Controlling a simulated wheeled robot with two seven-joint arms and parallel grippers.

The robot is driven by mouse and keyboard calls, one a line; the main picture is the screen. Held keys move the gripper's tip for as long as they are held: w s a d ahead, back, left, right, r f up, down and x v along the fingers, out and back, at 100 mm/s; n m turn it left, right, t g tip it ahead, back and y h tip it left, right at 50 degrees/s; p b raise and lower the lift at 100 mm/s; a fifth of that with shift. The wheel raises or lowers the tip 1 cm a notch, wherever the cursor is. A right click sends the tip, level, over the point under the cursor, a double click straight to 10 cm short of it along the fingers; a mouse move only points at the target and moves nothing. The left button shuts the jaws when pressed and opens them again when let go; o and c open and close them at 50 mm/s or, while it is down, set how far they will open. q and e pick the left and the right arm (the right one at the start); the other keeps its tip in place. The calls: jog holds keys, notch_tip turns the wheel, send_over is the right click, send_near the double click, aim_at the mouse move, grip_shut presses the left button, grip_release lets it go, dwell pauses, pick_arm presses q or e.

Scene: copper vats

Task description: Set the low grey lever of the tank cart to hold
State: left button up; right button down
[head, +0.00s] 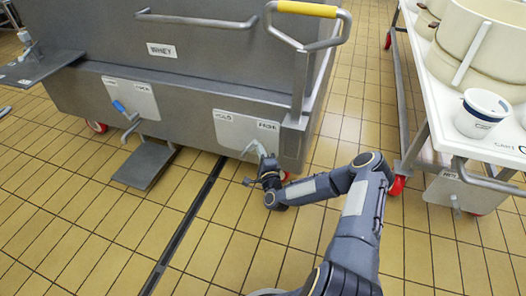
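The grey tank cart (210,55) stands at the upper left, with a sign that seems to read WHEY. A pale plate (246,130) sits low at its right end, with a small label at each upper corner; the left one seems to read HOLD. The low grey lever (250,147) shows only in part in front of this plate, angled beside my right gripper. My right gripper (262,160) is at the plate's lower edge, at or very near the lever. Its fingers are too small to tell whether they grip it. My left gripper is out of view.
Another plate with a blue-tipped lever (120,107) and a grey pedal (145,165) are left on the cart. A yellow-gripped handle (307,9) juts out above. A white table (440,120) with a tub (481,113) stands right. The tiled floor in front is clear, crossed by a drain (190,220).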

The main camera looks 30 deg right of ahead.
jog(key=w+a+r+n+g+p, duration=0.3)
jog(key=w+a+n+g+p, duration=0.2)
jog(key=w+a+n+p, duration=0.2)
jog(key=w+a, duration=0.1)
jog(key=w, duration=0.1)
jog(key=shift+w+a+n+g, duration=0.2)
jog(key=shift+w+n+g, duration=0.1)
jog(key=shift+w, duration=0.05)
dwell(0.3)
jog(key=shift+a, duration=0.1)
dwell(0.4)
jog(key=shift+r, duration=0.15)
